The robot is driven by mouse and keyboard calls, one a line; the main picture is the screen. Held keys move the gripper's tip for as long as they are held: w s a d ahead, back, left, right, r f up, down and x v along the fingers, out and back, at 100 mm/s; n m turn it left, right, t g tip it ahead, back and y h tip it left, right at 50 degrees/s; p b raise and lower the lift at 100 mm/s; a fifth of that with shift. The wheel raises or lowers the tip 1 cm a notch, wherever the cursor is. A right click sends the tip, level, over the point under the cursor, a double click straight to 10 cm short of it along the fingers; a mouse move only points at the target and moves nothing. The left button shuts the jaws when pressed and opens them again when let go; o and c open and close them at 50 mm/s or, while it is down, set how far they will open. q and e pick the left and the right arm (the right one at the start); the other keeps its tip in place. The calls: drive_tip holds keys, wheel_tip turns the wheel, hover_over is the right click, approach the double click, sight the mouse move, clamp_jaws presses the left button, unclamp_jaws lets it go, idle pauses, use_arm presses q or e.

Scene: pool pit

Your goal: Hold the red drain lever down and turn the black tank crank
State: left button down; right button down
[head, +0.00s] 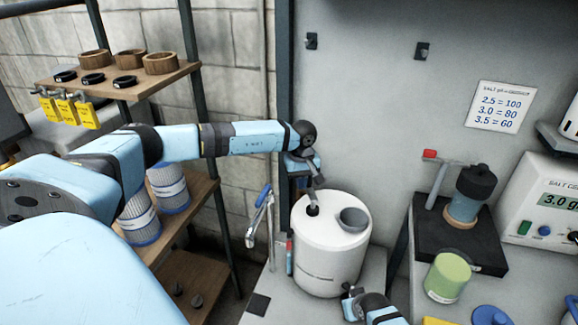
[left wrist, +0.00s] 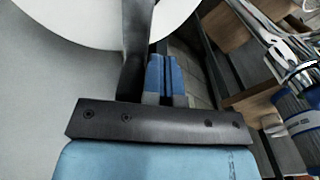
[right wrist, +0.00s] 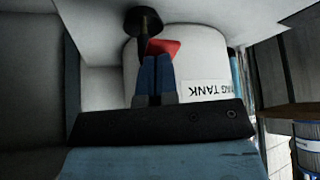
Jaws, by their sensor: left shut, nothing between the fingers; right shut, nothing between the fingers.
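The white tank (head: 325,255) stands on the bench, with the black crank (head: 313,210) on its top. My left gripper (head: 303,182) is shut at the crank's upper end. In the left wrist view its blue fingers (left wrist: 165,75) lie right beside the dark crank bar (left wrist: 136,40); I cannot tell whether they touch. My right gripper (head: 350,290) is low in front of the tank. In the right wrist view its shut blue fingers (right wrist: 153,75) overlap the red drain lever (right wrist: 166,46), below a black disc (right wrist: 142,20). Contact there is unclear. The lever is hidden in the head view.
A grey cup (head: 353,219) sits on the tank's lid. A tap with a blue handle (head: 264,196) stands left of the tank. A wooden shelf (head: 130,85) is at left. A black plate (head: 460,240), a green container (head: 447,277) and a salt meter (head: 540,195) are at right.

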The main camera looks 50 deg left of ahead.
drive_tip(key=shift+s+a+r, duration=0.1)
drive_tip(key=shift+s+a, duration=0.2)
drive_tip(key=shift+a, duration=0.15)
use_arm(q)
wheel_tip(320, 180, up, 8)
idle(0.4)
use_arm(e)
wheel_tip(320, 180, up, 7)
drive_tip(key=shift+w+d, duration=0.25)
idle(0.5)
idle(0.5)
